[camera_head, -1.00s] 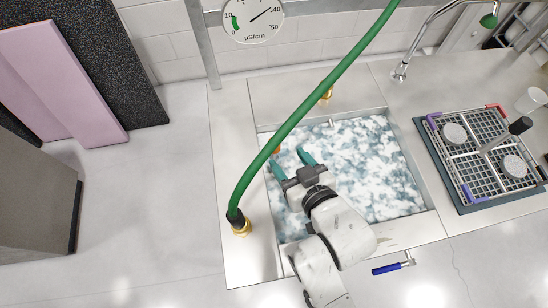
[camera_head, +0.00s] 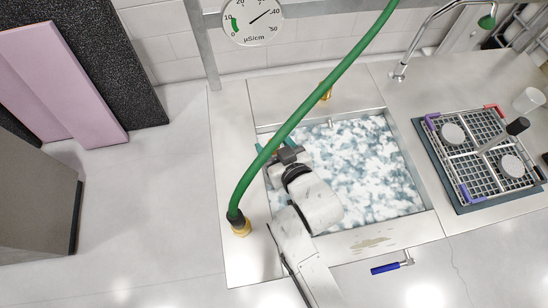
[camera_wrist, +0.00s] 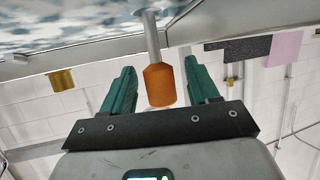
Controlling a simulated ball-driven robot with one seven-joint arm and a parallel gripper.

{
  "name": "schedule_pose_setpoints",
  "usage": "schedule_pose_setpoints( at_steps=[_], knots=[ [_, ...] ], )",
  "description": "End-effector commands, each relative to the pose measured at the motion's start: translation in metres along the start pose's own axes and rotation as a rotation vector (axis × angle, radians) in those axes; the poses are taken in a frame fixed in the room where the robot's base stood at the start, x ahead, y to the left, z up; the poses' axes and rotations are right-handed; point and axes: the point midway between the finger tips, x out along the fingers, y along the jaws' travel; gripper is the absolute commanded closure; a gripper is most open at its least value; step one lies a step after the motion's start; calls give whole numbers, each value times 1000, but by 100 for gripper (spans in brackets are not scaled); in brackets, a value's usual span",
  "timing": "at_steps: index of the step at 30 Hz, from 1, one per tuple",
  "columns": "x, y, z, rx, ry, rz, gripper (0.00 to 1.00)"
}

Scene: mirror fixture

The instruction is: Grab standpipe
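The standpipe (camera_wrist: 152,38) shows in the wrist view as a grey pipe with an orange cylindrical end (camera_wrist: 160,86). My gripper (camera_wrist: 159,64) is open, with one teal finger on each side of the orange end. A gap shows on both sides, so neither finger visibly touches it. In the head view my gripper (camera_head: 276,147) is at the far left part of the sink, partly behind the green hose. The standpipe is hidden there by the hose and gripper.
The green hose (camera_head: 322,92) arcs over the sink (camera_head: 436,224) from a brass fitting (camera_head: 240,228) on its left rim. The sink holds cloudy foam-covered water (camera_head: 365,165). A dish rack (camera_head: 482,160) stands right. A blue-handled lever (camera_head: 386,268) sticks out in front.

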Motion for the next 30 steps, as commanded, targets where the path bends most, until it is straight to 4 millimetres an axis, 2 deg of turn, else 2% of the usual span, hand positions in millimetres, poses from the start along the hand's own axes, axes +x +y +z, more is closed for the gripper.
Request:
schedule_pose_setpoints(
  at_steps=[2, 18, 30],
  knots=[
    [0, 0, 0, 0, 0, 0, 48],
    [0, 0, 0, 0, 0, 0, 100],
    [-1, 0, -1, 0, 1, 0, 100]
  ],
)
